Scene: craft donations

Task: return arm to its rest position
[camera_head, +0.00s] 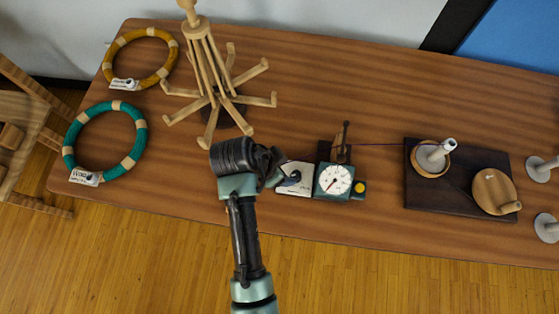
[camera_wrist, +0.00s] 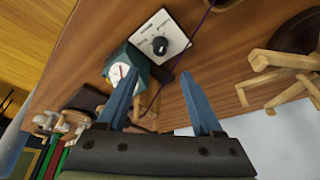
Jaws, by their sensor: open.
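My gripper (camera_wrist: 160,103) shows in the wrist view with its two blue fingers spread apart and nothing between them. In the head view my arm reaches in from the bottom, with its wrist at the table's front edge, left of the dial meter (camera_head: 334,181). The fingers are mostly hidden there behind my own wrist. The wrist view also shows the green-cased meter (camera_wrist: 125,68) and a white plate with a black knob (camera_wrist: 160,45), beyond the fingers.
A wooden yarn swift (camera_head: 207,75) stands behind my wrist. An orange ring (camera_head: 113,50) and a teal ring (camera_head: 70,137) lie at left. A dark winder board (camera_head: 425,199) sits at right, with white-topped spools (camera_head: 543,168) beyond. A purple thread (camera_head: 380,145) runs from meter to winder.

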